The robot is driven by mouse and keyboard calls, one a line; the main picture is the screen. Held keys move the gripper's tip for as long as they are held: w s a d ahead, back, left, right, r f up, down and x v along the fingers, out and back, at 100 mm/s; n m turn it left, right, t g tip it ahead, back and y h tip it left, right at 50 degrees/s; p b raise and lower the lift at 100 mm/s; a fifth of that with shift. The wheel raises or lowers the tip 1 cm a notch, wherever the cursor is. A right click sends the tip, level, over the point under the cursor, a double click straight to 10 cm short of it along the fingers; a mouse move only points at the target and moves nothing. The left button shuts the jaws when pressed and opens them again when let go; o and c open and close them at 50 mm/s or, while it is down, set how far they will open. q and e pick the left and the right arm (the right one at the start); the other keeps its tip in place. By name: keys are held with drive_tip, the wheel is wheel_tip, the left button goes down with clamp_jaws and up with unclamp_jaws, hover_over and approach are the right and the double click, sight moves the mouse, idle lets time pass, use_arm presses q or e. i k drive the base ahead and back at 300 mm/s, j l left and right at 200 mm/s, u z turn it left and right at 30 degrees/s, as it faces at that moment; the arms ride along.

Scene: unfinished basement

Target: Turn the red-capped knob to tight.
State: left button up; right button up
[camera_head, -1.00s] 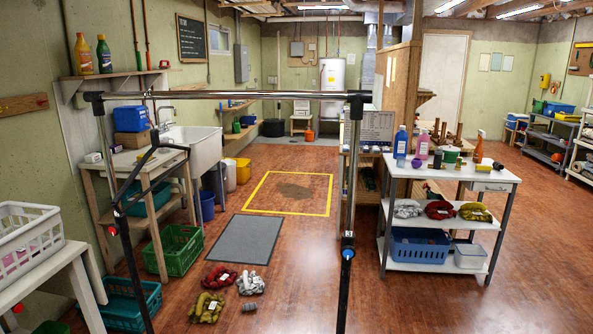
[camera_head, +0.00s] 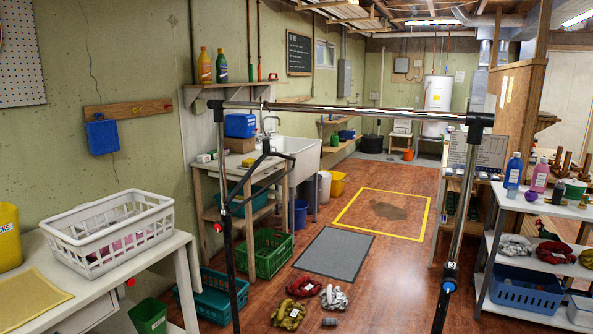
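A garment rack with a chrome top bar (camera_head: 350,112) stands in front of me. The red-capped knob (camera_head: 218,227) is on its left post, a little below mid-height, and is small in view. I cannot tell how tight it is. A blue-capped knob (camera_head: 449,286) sits lower on the right post. A black hanger (camera_head: 264,150) hangs from the left part of the bar. Neither of my grippers is in view.
Knitwear bundles (camera_head: 305,286) lie on the floor beyond the rack. A cart (camera_head: 500,240) stands right.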

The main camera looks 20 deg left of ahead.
sight(219, 225)
drive_tip(key=u, duration=1.25)
